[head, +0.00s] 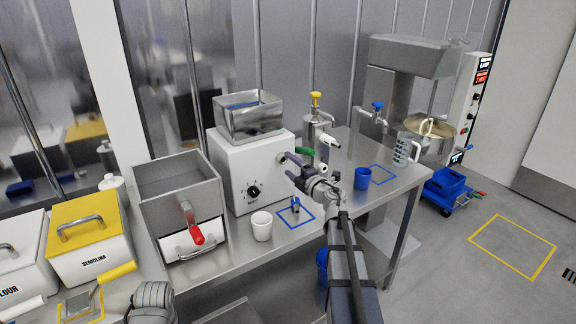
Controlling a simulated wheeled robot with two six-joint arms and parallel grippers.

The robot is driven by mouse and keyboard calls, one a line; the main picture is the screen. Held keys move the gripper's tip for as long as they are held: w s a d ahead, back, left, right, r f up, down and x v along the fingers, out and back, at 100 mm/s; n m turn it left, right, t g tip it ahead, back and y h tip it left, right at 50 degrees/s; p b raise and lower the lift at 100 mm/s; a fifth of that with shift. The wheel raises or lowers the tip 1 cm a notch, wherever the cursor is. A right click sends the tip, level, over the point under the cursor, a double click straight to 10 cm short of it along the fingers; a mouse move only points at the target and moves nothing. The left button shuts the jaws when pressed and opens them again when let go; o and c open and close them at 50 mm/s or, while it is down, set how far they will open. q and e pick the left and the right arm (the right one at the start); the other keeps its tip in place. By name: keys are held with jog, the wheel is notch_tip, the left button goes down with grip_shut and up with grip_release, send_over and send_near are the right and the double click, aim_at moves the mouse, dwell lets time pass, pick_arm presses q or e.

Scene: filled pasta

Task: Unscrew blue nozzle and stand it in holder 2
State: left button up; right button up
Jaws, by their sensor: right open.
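A small blue and grey piece (295,205), which looks like the blue nozzle, is upright inside a blue outlined square on the steel bench, in front of the white machine (230,165). It is too small to tell whether it is screwed to anything. My right gripper (292,168) is open, at the machine's right side beside a green handle (304,151), above and behind the small blue piece and apart from it. The gripper's grip area looks empty. I cannot make out a holder marked 2.
A white cup (262,225) and a blue cup (362,178) stand on the bench (240,258). A steel bin with a red handle (196,235) is left of the machine. A clear jug (404,149) and a mixer (410,55) are at the right. Bench space near the blue cup is partly clear.

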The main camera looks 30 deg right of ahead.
aim_at(296, 205)
jog(key=shift+f, duration=0.3)
jog(key=shift+s+d+f+b, duration=0.1)
jog(key=shift+d+f+b, duration=0.1)
jog(key=shift+f+b, duration=1.7)
jog(key=shift+w+d+f+b, duration=0.1)
jog(key=shift+d+f+b, duration=0.15)
jog(key=shift+f+b, duration=1.65)
jog(key=shift+s+d+f+b, duration=0.1)
jog(key=shift+d+f+b, duration=0.1)
jog(key=shift+f+b, duration=1.65)
jog(key=shift+f+b, duration=0.3)
jog(key=shift+b, duration=0.3)
jog(key=shift+s+d+f+b, duration=0.1)
jog(key=shift+s+f+b, duration=0.05)
jog(key=shift+f+b, duration=0.6)
jog(key=shift+d+f+b, duration=0.1)
jog(key=shift+f+b, duration=0.55)
jog(key=shift+b, duration=0.05)
jog(key=c, duration=0.5)
jog(key=shift+s, duration=0.1)
